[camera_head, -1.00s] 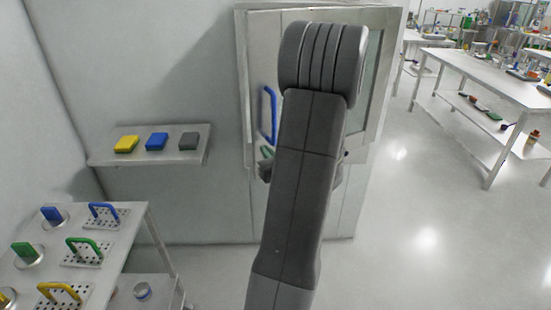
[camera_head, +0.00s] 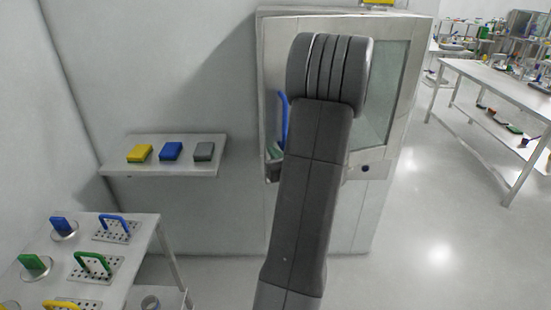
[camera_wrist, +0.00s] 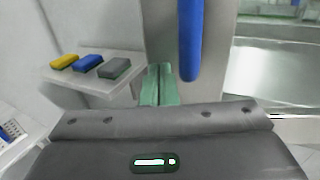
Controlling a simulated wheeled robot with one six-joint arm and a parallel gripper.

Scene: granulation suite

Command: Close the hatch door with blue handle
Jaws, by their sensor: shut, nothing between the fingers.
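The hatch door's blue handle (camera_head: 283,113) is an upright bar, partly hidden behind my arm in the head view. In the wrist view the handle (camera_wrist: 189,40) hangs close, just right of and above the fingertips. The pale grey door panel (camera_wrist: 158,30) is behind it; I cannot tell how far the door stands open. My gripper (camera_wrist: 158,70) has green fingers pressed together and empty, pointing at the panel beside the handle's lower end. I cannot tell whether they touch it. In the head view the gripper is mostly hidden behind my arm.
A wall shelf (camera_head: 165,170) with yellow, blue and grey blocks is left of the cabinet (camera_head: 310,220). A table (camera_head: 60,260) with coloured handles is at the lower left. A long workbench (camera_head: 485,72) stands at the right. The floor (camera_head: 430,220) between is clear.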

